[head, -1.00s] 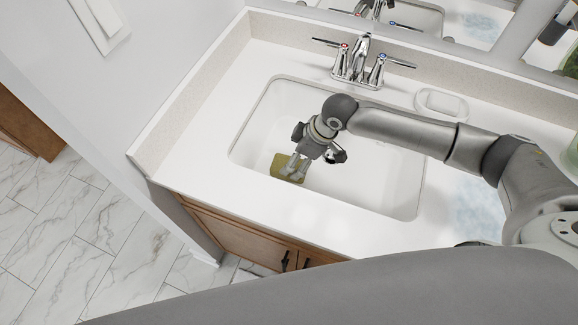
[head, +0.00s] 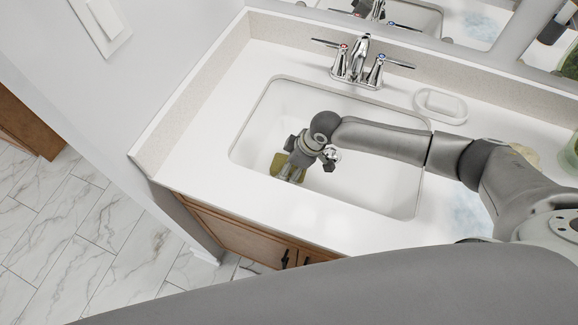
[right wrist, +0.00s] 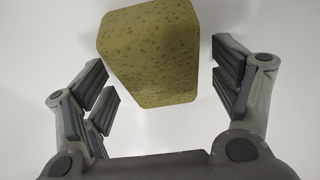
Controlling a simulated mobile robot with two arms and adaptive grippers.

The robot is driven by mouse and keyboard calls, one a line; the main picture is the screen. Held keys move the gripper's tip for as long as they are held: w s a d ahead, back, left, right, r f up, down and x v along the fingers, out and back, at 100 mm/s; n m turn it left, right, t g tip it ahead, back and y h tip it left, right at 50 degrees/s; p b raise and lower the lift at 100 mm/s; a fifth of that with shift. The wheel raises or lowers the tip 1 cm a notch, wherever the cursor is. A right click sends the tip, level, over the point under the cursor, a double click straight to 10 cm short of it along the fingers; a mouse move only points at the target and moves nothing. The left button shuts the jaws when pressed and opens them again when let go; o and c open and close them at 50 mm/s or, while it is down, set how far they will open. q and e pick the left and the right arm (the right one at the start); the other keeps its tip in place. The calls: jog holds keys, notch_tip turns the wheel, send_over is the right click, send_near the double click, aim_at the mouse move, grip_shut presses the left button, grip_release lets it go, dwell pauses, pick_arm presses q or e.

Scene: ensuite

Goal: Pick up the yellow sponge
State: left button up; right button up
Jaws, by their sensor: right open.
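The yellow sponge (head: 278,163) lies in the white sink basin (head: 384,180), toward its left front part, partly hidden by my right gripper (head: 291,175). In the right wrist view the sponge (right wrist: 150,52) is olive-yellow with darker spots. My right gripper (right wrist: 168,95) is open there, with one finger on each side of the sponge's near end. A gap shows between the sponge and the left finger, and a smaller one at the right finger. I cannot tell how far down the fingertips reach. My left gripper is not in view.
A chrome faucet (head: 356,62) with two handles stands behind the basin. A white soap dish (head: 440,105) sits on the counter to its right. The basin walls surround my right gripper. A green object (head: 573,150) is at the right edge.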

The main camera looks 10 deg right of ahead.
jog(key=shift+f, duration=0.2)
jog(key=shift+c, duration=0.5)
jog(key=c, duration=0.8)
